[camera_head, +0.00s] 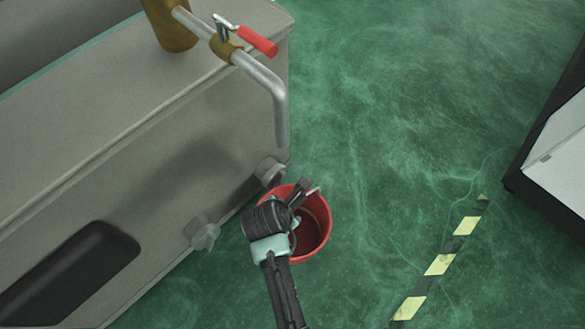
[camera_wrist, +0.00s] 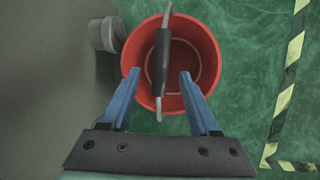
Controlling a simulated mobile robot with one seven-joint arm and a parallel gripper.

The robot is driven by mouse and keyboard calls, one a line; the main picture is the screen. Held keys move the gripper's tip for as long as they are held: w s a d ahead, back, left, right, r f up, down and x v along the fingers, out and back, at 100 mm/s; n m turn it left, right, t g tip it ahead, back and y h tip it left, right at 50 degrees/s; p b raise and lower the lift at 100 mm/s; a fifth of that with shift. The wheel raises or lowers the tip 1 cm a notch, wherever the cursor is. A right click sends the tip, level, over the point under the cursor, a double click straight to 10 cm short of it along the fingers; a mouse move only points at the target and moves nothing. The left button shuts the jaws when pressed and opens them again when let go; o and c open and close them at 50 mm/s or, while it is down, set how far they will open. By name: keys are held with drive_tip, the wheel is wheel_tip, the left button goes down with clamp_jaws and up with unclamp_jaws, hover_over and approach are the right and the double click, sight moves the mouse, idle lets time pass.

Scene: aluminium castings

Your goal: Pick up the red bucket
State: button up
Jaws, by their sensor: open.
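The red bucket (camera_head: 322,222) stands upright on the green floor beside the grey machine, partly hidden by my arm in the head view. It also shows from above in the wrist view (camera_wrist: 205,50), looking empty. Its handle with a dark grip (camera_wrist: 162,58) stands up across the opening. My gripper (camera_head: 300,193) is over the bucket. In the wrist view its two blue fingers (camera_wrist: 160,76) are open, one on each side of the handle's line. I cannot tell how far the fingertips are above the handle. Nothing is held.
The grey machine (camera_head: 225,125) is close on the bucket's left, with round knobs (camera_wrist: 102,35) near the rim. A pipe with a red-handled valve (camera_head: 258,40) juts out above. Yellow-black floor tape (camera_head: 440,264) lies to the right, and open floor lies between.

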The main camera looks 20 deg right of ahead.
drive_tip(key=b+x, duration=0.3)
drive_tip(key=x, duration=0.1)
drive_tip(key=shift+d+f, duration=0.15)
drive_tip(key=shift+f, duration=0.05)
drive_tip(key=shift+c, duration=0.2)
clamp_jaws()
drive_tip(key=shift+r, duration=0.1)
idle(0.9)
